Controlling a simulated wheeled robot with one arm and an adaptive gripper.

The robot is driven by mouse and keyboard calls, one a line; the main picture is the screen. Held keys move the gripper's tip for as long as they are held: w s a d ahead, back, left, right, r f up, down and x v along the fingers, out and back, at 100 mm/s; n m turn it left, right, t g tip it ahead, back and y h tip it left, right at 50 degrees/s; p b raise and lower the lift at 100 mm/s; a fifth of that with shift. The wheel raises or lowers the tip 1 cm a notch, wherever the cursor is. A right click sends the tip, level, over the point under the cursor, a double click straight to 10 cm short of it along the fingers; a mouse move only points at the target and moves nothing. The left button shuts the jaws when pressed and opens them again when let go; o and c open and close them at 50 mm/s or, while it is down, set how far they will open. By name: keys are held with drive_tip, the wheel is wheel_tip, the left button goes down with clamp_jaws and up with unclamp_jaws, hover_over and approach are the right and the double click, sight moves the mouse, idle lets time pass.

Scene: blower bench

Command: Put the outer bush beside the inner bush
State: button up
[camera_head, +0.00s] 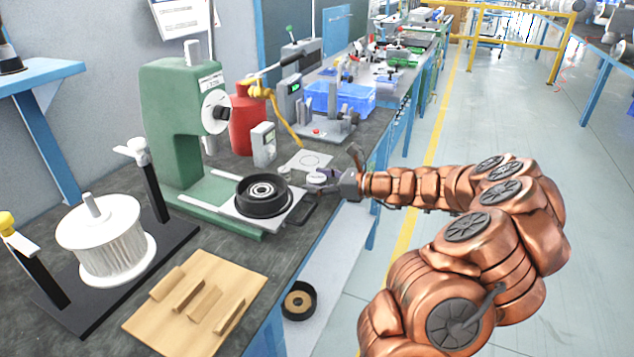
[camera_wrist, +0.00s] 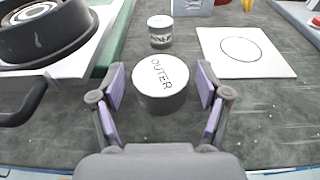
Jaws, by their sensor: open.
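The outer bush (camera_wrist: 161,84), a short dark grey cylinder with a white top marked OUTER, stands upright on the bench. My gripper (camera_wrist: 160,88) is open around it, one purple-padded finger on each side, with a visible gap at both sides. In the head view my gripper (camera_head: 339,174) is at the bench edge, by the outer bush (camera_head: 319,177); the inner bush is hard to make out there.
A white card with a black circle (camera_wrist: 246,52) lies right of the inner bush. A black round housing with a bearing (camera_head: 264,194) sits on the green press's base plate, left of my gripper. A black handle (camera_wrist: 22,104) juts out near it. Bare bench lies between.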

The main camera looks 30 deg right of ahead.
drive_tip(key=v, duration=1.2)
drive_tip(key=shift+p, duration=0.35)
